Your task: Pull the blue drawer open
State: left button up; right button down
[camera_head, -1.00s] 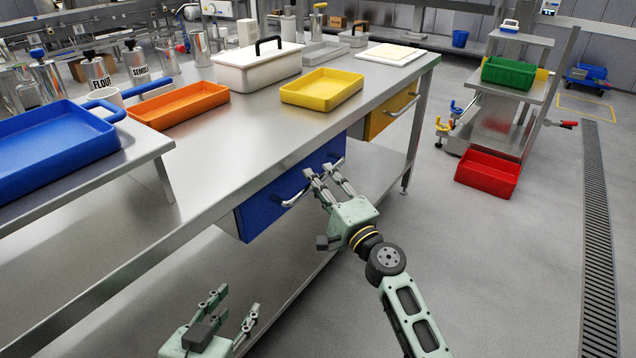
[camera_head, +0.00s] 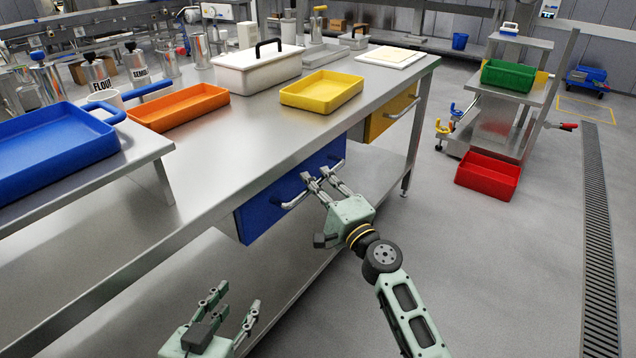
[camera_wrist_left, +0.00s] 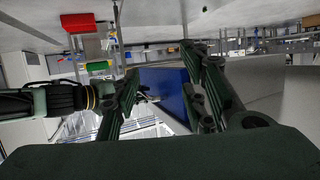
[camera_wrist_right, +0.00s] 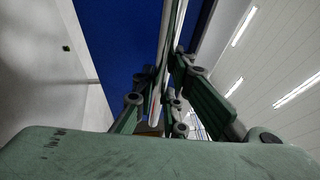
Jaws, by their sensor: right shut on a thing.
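In the right wrist view the handle (camera_wrist_right: 170,40) passes between the fingers, with the blue front (camera_wrist_right: 115,40) behind. My left gripper (camera_head: 238,300) is open and empty, low in front of the table and apart from the drawer. In the left wrist view the drawer (camera_wrist_left: 165,88) shows beyond its open fingers.
A yellow drawer (camera_head: 383,121) is farther right. The tabletop (camera_head: 225,145) holds orange (camera_head: 188,107) and yellow (camera_head: 322,92) trays and a white lidded box (camera_head: 258,72). A blue tray (camera_head: 60,150) is at left. Floor (camera_head: 500,260) right of my right arm is clear.

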jog(key=shift+d+f, duration=0.1)
pick_arm(q)
notch_tip(320, 180, up, 13)
jog(key=d+t+h+b, duration=0.2)
jog(key=t, duration=0.5)
jog(key=shift+w+b, duration=0.4)
jog(key=shift+w, duration=0.05)
pick_arm(e)
jog(key=s+d, duration=1.4)
jog(key=d, duration=0.5)
jog(key=shift+s+d, duration=0.15)
jog(key=c, duration=1.8)
grip_release()
jog(key=shift+o, duration=0.2)
